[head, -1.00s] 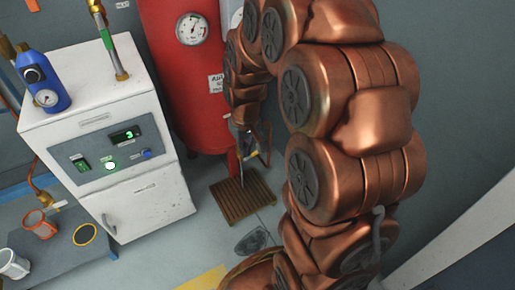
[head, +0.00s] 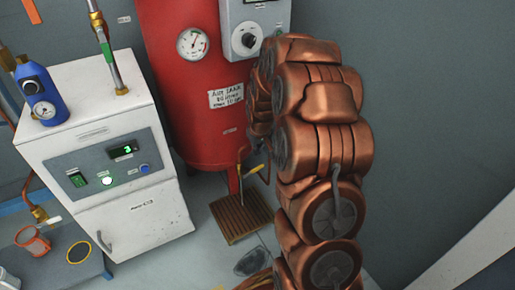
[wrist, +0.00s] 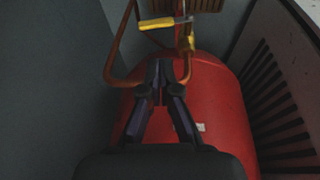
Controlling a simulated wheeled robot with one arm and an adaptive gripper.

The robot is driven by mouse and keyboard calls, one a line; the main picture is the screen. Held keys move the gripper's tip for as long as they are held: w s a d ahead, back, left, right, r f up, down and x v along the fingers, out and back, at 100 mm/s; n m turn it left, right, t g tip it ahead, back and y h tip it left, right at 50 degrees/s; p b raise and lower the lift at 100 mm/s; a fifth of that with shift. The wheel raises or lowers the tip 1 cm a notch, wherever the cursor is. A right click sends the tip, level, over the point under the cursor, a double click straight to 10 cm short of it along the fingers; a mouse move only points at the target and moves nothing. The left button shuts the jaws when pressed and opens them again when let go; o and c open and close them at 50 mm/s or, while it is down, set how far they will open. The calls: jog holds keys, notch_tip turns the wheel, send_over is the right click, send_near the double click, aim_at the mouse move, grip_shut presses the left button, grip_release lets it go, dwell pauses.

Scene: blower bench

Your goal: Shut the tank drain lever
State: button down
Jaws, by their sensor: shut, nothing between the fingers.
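The red tank (head: 180,90) stands in the middle of the head view, its lower end above a wooden slatted grate (head: 240,214). A copper drain pipe and a yellow lever (head: 257,168) show beside the tank's foot. In the wrist view the yellow lever handle (wrist: 157,23) lies crosswise near the top, with another yellow part (wrist: 189,43) to its right. My gripper (wrist: 160,66) is shut and empty. In that picture its tips are below the yellow handle, apart from it, with the red tank (wrist: 215,105) behind.
A copper pipe (wrist: 119,60) bends close to the left of my fingers. A dark slotted panel (wrist: 270,90) is at right. A white cabinet (head: 110,150) stands left of the tank, and a grey control box (head: 248,28) is above.

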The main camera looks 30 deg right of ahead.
aim_at(258, 167)
jog(key=b+x, duration=0.1)
jog(key=x, duration=0.2)
jog(key=b+x, duration=0.1)
jog(key=x, duration=0.2)
jog(key=s+b+x, duration=0.1)
jog(key=b+x, duration=0.1)
jog(key=x, duration=0.1)
jog(key=shift+d+f, duration=0.35)
jog(key=shift+f, duration=0.15)
